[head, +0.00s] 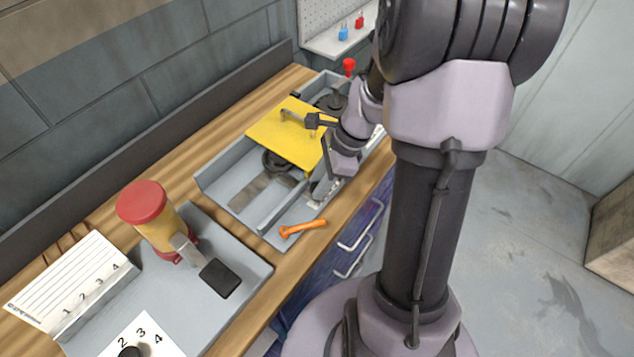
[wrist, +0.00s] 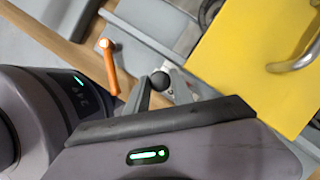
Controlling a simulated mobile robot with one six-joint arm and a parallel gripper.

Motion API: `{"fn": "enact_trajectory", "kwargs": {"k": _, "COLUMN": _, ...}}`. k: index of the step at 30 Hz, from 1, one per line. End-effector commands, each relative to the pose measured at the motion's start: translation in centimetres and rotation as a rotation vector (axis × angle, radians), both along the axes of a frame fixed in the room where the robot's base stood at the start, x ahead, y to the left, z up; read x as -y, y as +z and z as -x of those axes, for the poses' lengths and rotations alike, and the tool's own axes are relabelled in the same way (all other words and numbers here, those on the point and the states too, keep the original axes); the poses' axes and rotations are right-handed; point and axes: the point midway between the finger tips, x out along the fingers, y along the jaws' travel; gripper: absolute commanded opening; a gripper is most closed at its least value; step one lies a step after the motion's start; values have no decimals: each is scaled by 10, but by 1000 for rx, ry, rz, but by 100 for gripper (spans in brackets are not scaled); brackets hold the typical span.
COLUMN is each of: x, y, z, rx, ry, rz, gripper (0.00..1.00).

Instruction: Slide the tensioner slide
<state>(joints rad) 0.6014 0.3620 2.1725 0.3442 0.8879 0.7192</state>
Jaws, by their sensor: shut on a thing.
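The tensioner slide's round black knob (wrist: 160,82) shows in the wrist view, on a pale metal piece at the edge of the grey machine tray (head: 222,187). My gripper (wrist: 161,88) is shut on this knob, with one finger on each side. In the head view my gripper (head: 320,186) is low over the tray's front rim, beside the yellow cover (head: 284,134). There my wrist and fingers hide the knob and most of the slide. I cannot tell how far along its track the slide stands.
An orange tool (head: 303,228) lies near the tray's front corner, close to my gripper. The yellow cover's metal handle (wrist: 296,58) is at the right of the wrist view. A red-topped cylinder (head: 145,203) and a black pad (head: 221,278) are on the nearer grey plate.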

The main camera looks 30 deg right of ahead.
Motion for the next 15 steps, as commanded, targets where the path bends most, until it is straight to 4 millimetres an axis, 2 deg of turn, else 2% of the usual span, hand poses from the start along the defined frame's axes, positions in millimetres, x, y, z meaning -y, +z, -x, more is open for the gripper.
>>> {"fn": "enact_trajectory", "kwargs": {"k": 2, "x": 0, "y": 0, "z": 0, "rx": 0, "ry": 0, "rz": 0, "gripper": 0}}
{"fn": "enact_trajectory", "kwargs": {"k": 3, "x": 0, "y": 0, "z": 0, "rx": 0, "ry": 0, "rz": 0, "gripper": 32}}
{"fn": "enact_trajectory", "kwargs": {"k": 6, "x": 0, "y": 0, "z": 0, "rx": 0, "ry": 0, "rz": 0, "gripper": 50}}
{"fn": "enact_trajectory", "kwargs": {"k": 15, "x": 0, "y": 0, "z": 0, "rx": 0, "ry": 0, "rz": 0, "gripper": 50}}
